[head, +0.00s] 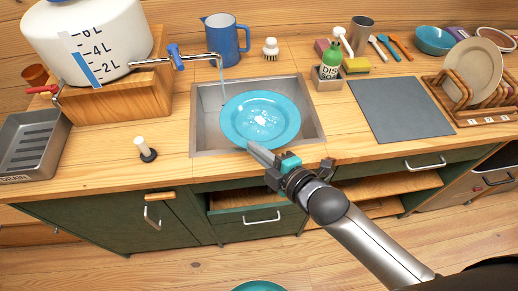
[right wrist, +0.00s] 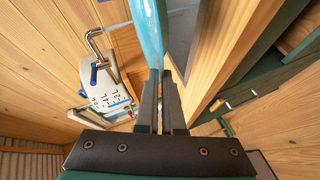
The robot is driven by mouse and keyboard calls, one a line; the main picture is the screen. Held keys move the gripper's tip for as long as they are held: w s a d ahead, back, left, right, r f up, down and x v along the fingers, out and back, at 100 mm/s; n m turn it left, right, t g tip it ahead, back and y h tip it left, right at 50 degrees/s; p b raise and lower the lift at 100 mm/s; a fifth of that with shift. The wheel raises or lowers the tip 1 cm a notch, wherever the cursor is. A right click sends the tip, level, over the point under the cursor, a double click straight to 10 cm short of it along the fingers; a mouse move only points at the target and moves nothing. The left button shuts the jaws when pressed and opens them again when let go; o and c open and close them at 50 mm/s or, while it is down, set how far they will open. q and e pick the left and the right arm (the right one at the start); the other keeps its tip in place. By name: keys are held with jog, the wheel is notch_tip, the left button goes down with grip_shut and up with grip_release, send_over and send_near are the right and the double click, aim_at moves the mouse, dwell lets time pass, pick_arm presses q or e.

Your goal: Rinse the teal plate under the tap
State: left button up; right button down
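The teal plate (head: 262,117) is over the sink basin (head: 206,142), its face turned up toward the head camera, with pale wet-looking spots in its middle. The tap (head: 190,59) has a blue lever, and a thin stream of water (head: 221,74) falls from its spout near the plate's back left rim. I cannot tell whether the stream hits the plate. My right gripper (head: 262,153) is shut on the plate's near rim. In the right wrist view, the plate (right wrist: 149,35) is seen edge-on, held between the fingertips (right wrist: 160,85). My left gripper is out of view.
A water tank (head: 90,40) on a wooden box and a grey drain tray (head: 30,146) are at left. A blue jug (head: 226,40) and a brush (head: 271,48) stand behind the sink. A soap bottle (head: 331,60), grey mat (head: 400,108) and dish rack (head: 460,100) are at right.

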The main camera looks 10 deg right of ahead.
aim_at(246, 140)
jog(key=b+x, duration=0.2)
jog(key=x, duration=0.1)
jog(key=b+x, duration=0.2)
jog(key=x, duration=0.1)
jog(key=r+b+x, duration=0.1)
jog(key=b+x, duration=0.1)
jog(key=x, duration=0.1)
jog(key=shift+w+a+f, duration=0.1)
jog(key=shift+w+a, duration=0.05)
jog(key=shift+a, duration=0.1)
jog(key=shift+r+b+x, duration=0.15)
jog(key=shift+b+x, duration=0.15)
jog(key=shift+x, duration=0.75)
jog(key=shift+r+b+x, duration=0.15)
jog(key=shift+b+x, duration=0.15)
jog(key=shift+x, duration=0.7)
jog(key=shift+a, duration=0.15)
jog(key=shift+w+d, duration=0.35)
jog(key=shift+d, duration=0.2)
